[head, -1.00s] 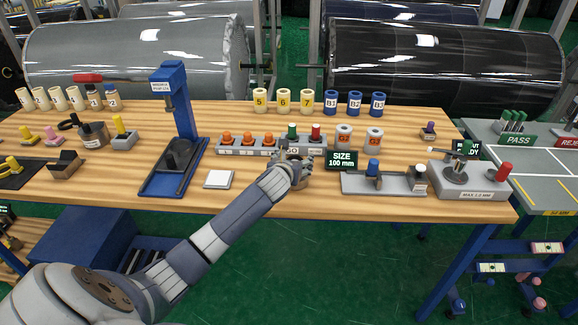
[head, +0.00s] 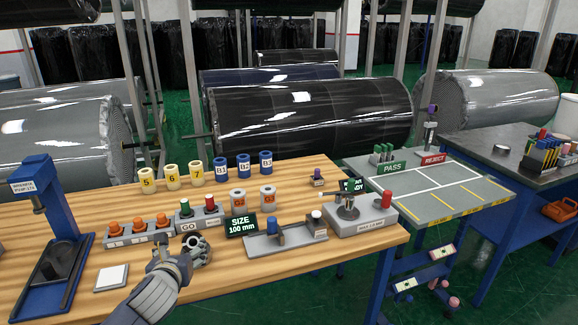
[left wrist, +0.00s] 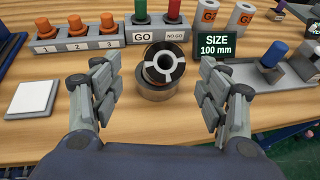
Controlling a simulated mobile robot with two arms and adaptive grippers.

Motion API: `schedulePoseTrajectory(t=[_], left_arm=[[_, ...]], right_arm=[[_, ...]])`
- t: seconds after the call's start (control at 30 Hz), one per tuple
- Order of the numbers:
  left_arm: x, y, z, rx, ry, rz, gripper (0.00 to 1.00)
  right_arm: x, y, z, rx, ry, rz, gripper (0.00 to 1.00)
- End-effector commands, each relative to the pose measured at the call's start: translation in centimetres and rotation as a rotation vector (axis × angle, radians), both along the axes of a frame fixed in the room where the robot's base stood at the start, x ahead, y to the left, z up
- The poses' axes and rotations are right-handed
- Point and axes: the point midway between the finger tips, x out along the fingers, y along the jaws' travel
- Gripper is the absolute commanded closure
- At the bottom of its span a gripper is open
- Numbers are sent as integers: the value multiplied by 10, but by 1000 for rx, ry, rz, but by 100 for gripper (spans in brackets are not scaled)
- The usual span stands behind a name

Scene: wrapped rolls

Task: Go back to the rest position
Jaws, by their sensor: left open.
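My left gripper (head: 180,250) is over the near part of the wooden table (head: 205,282), in front of the GO / NO GO block (head: 187,218). In the left wrist view the left gripper (left wrist: 160,98) has its fingers wide apart, with nothing held between them. A small round piece with a dark ring and pale spokes (left wrist: 165,66) stands on a grey round base (left wrist: 154,93) just beyond the fingertips. In the head view this round piece (head: 201,246) shows beside the fingers; contact there cannot be told. My right gripper is in neither view.
A blue press (head: 50,220) stands at left, with a white pad (head: 112,277) near it. The SIZE display (head: 241,226) and a grey fixture (head: 290,240) lie right of the gripper. The PASS/REJECT table (head: 440,185) is further right. Big wrapped rolls (head: 310,120) lie behind.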

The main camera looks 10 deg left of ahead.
Motion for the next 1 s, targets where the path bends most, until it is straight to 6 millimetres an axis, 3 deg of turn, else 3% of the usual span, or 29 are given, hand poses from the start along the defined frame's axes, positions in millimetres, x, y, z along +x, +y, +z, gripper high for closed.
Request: schedulePoseTrajectory(t=[0.13,0.27,0.4,0.6,0.8,1.0], left_arm=[[-14,-14,-20,-135,4,46,32],[-45,-40,-54,-420,10,172,32],[-91,-71,-92,-777,19,387,32],[-160,-111,-131,-1233,17,777,32],[-230,-146,-153,-1584,-24,1236,32],[-279,-167,-160,-1770,-100,1616,32]], right_arm=[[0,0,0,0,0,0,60],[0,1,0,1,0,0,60],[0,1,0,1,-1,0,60],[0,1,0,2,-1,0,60],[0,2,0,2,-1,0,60],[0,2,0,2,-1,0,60]])
